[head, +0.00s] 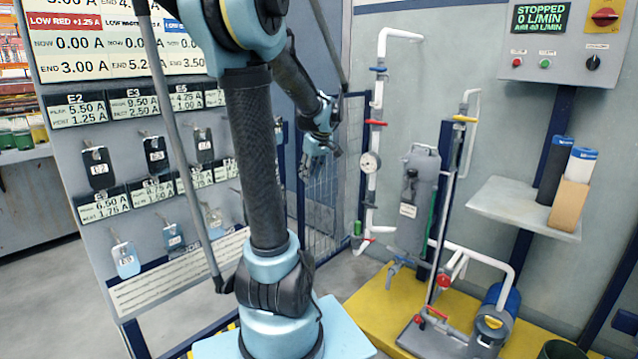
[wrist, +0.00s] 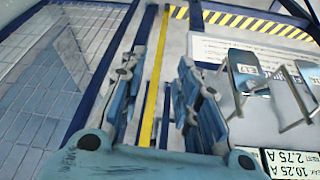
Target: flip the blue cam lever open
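Two small blue parts show on the pipework in the head view. The other is a blue fitting (head: 378,69) near the pipe's top. I cannot tell which, if either, is the cam lever, or how it is set. My gripper (head: 316,165) hangs in the air left of the pipework, well apart from it. In the wrist view my gripper (wrist: 165,75) has its fingers spread, with nothing between them. No blue lever on the pipework shows there.
A panel with hanging tags (head: 97,168) stands left of my arm. A mesh fence (head: 320,205) is behind my gripper. Red levers (head: 376,122), a gauge (head: 371,162) and a yellow lever (head: 465,119) crowd the pipes. A shelf (head: 500,205) with cylinders juts out at right. The pipework stands on a yellow platform (head: 385,305).

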